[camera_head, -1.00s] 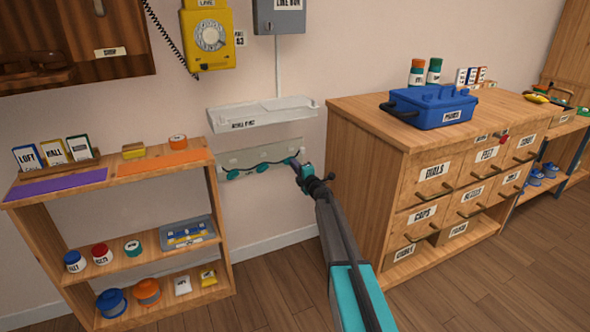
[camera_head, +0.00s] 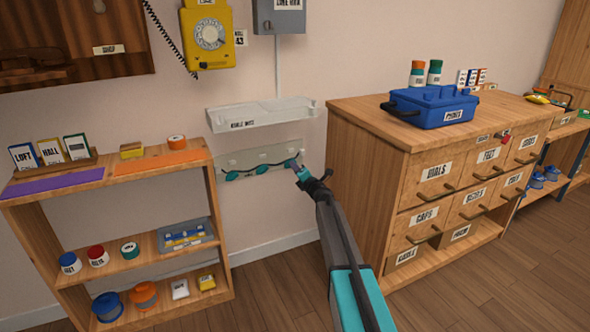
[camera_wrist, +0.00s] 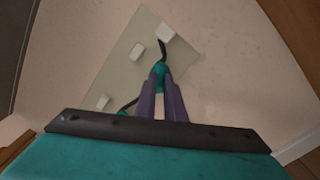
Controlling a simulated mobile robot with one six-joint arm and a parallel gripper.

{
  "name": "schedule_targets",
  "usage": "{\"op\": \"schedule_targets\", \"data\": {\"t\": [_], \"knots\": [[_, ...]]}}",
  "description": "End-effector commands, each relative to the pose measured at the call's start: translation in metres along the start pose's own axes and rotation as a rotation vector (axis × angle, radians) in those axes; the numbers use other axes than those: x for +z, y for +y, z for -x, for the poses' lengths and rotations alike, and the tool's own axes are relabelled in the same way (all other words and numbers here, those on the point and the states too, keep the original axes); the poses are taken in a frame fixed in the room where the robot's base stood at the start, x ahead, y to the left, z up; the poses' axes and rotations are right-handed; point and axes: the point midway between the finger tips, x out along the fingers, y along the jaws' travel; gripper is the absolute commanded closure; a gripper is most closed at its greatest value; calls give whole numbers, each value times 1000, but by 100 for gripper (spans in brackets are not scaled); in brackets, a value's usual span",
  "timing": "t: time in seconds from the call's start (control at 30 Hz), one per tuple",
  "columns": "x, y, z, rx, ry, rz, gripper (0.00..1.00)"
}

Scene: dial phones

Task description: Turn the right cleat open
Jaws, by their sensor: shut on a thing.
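A pale board (camera_head: 236,160) is mounted low on the wall between the shelf and the drawer cabinet. A dark cord runs along it past teal cleats, with the left cleat (camera_head: 231,175) and middle cleat (camera_head: 262,169) showing. My gripper (camera_head: 291,163) is at the board's right end, its purple fingers shut on the right cleat. In the wrist view, the teal right cleat (camera_wrist: 160,69) shows between the fingertips, with the dark cord by it. White blocks (camera_wrist: 137,51) sit on the board there. The fingers hide part of the cleat, so its exact angle is unclear.
A white wall tray (camera_head: 262,115) hangs just above the board. The wooden shelf (camera_head: 150,254) stands close on the left, and the drawer cabinet (camera_head: 365,165) close on the right. A yellow dial phone (camera_head: 207,38) hangs higher up. The floor between the furniture is clear.

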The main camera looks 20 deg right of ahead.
Motion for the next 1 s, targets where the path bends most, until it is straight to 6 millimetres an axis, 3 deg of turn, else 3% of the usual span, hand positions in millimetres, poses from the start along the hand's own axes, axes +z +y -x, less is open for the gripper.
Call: {"op": "schedule_targets", "data": {"t": [0.1,0.13,0.23,0.67,1.0], "knots": [[0,0,0,0,0,0,100],[0,0,0,0,0,-1,87],[0,0,0,0,0,-1,72],[0,0,3,0,0,-2,72],[0,1,27,-1,0,-2,72]]}}
